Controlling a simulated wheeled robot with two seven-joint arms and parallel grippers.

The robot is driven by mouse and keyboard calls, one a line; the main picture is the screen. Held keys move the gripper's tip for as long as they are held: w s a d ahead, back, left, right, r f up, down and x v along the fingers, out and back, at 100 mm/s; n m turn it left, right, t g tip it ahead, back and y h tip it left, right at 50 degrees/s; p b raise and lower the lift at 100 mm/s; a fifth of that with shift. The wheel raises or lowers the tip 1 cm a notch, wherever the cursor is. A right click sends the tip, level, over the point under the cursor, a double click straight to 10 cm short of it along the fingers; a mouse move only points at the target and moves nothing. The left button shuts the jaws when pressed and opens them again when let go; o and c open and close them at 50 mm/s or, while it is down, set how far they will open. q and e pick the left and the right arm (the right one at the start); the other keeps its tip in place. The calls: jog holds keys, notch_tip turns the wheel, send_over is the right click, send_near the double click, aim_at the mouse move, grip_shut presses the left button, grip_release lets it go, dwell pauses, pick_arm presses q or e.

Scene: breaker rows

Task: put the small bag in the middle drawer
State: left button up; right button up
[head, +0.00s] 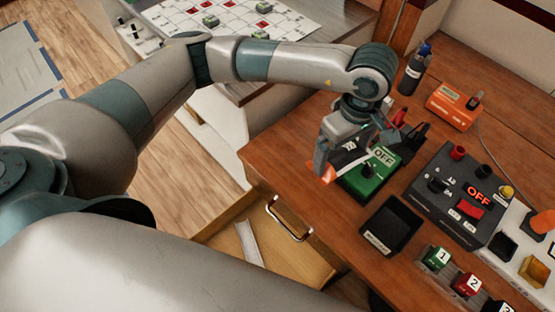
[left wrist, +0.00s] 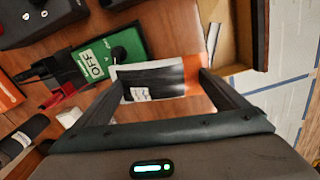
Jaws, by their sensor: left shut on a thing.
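My left gripper (head: 332,160) is shut on the small bag, above the desk beside the green OFF box. The bag (left wrist: 158,84) is a flat pouch with a black middle, a white edge and an orange end. It spans between the two fingers in the left wrist view (left wrist: 161,78). In the head view the bag's orange end (head: 328,174) shows below the fingers; the rest is partly hidden. An open wooden drawer (head: 218,222) with a metal handle (head: 287,222) sticks out below the desk's front edge. I cannot tell which level it is. My right gripper is not in view.
A green OFF box (head: 385,160), a black tray (head: 391,226), a black switch panel (head: 445,205) and an orange box (head: 455,106) crowd the desk (head: 285,165). A white strip (head: 248,243) lies in the drawer. A dark bottle (head: 414,70) stands at the back.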

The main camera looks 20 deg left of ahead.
pick_arm(q)
jog(key=a+r+m, duration=0.2)
jog(key=a+m, duration=0.3)
jog(key=a, duration=0.3)
jog(key=s+a+r+m, duration=0.1)
jog(key=a+r+m, duration=0.2)
jog(key=a+m, duration=0.3)
jog(key=shift+s+a+r, duration=0.2)
jog(key=shift+a+r, duration=0.05)
jog(key=shift+a, duration=1.2)
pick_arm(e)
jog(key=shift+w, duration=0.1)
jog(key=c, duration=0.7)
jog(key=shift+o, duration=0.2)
